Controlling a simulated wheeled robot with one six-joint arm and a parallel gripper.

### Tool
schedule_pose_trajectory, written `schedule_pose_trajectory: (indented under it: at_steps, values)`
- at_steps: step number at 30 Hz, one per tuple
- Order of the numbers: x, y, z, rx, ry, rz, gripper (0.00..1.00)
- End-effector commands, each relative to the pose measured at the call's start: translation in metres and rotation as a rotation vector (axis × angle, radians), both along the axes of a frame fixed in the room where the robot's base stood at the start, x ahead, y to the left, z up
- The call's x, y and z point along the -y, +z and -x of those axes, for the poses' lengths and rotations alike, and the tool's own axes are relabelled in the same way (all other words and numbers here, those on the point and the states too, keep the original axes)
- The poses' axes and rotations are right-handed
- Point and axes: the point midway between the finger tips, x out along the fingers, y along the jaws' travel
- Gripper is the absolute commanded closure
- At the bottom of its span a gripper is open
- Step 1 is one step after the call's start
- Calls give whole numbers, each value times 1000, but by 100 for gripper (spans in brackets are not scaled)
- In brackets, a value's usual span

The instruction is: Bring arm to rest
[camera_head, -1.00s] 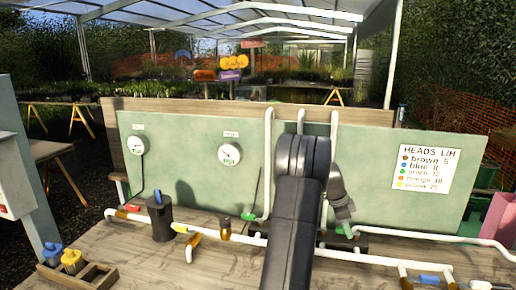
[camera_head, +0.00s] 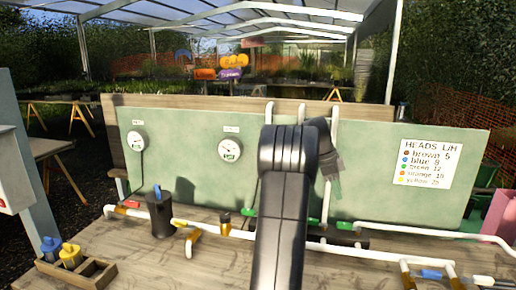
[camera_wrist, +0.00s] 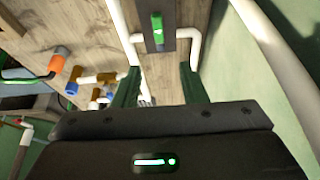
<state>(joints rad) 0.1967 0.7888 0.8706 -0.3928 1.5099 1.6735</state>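My arm rises through the middle of the head view and bends over in front of the green panel (camera_head: 190,185). My gripper (camera_head: 333,193) hangs just right of the arm, fingers down, above the white pipes on the bench. In the wrist view my gripper (camera_wrist: 157,88) has its two green fingers apart with nothing seen between them. Past the fingertips is a green valve handle (camera_wrist: 157,30) on a dark block, apart from the fingers. My arm hides part of the bench and pipework in the head view.
White pipes (camera_head: 445,233) run along the wooden bench (camera_head: 215,268). A dark canister (camera_head: 160,212) with a blue top stands left. A wooden tray (camera_head: 98,275) holds blue and yellow pieces. Gauges (camera_head: 230,149) and a HEADS sign (camera_head: 427,163) are on the panel.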

Motion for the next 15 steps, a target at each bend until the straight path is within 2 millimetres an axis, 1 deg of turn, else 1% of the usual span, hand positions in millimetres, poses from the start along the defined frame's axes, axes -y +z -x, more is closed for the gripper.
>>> schedule_pose_trajectory:
  at_steps: [1, 15]
  values:
    - [5, -14, 3, -11, -3, -3, 62]
    - [41, -101, 13, -12, -3, -2, 62]
